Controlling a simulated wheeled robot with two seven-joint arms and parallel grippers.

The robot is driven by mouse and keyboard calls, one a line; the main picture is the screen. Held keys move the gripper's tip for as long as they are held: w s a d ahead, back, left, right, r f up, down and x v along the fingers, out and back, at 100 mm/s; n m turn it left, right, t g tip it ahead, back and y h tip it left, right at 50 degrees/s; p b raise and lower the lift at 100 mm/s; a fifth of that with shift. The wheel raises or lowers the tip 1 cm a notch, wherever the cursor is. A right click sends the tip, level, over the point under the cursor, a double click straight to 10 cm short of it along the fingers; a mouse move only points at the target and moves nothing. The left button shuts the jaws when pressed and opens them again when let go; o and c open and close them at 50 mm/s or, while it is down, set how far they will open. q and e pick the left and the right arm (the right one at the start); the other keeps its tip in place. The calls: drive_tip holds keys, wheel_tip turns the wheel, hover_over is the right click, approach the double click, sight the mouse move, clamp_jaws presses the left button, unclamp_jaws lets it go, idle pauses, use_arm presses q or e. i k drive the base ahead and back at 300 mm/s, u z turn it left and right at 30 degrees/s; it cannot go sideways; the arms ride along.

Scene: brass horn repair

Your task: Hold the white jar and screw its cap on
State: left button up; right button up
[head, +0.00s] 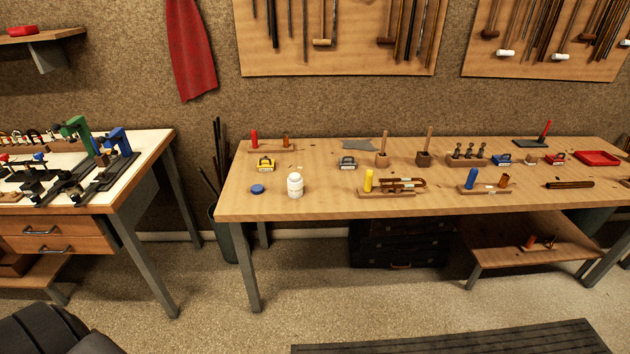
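The white jar (295,187) stands upright near the front left of the long wooden table (325,205). A blue cap (257,189) lies on the table just left of the jar, apart from it. The top of the jar is white, and I cannot make out its neck clearly. Neither of my grippers shows in the head view.
A yellow clamp-like block (266,165) lies behind the jar and cap. A wooden rack with a yellow handle (368,181) is right of the jar. Bare tabletop lies between them. A white-topped bench (150,150) stands left across a gap, and a dark mat (450,340) lies on the floor.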

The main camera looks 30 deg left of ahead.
sight(294, 182)
drive_tip(key=z, duration=0.3)
drive_tip(key=i, duration=0.85)
drive_tip(key=u, duration=0.7)
drive_tip(key=i, duration=0.6)
drive_tip(key=u, duration=0.55)
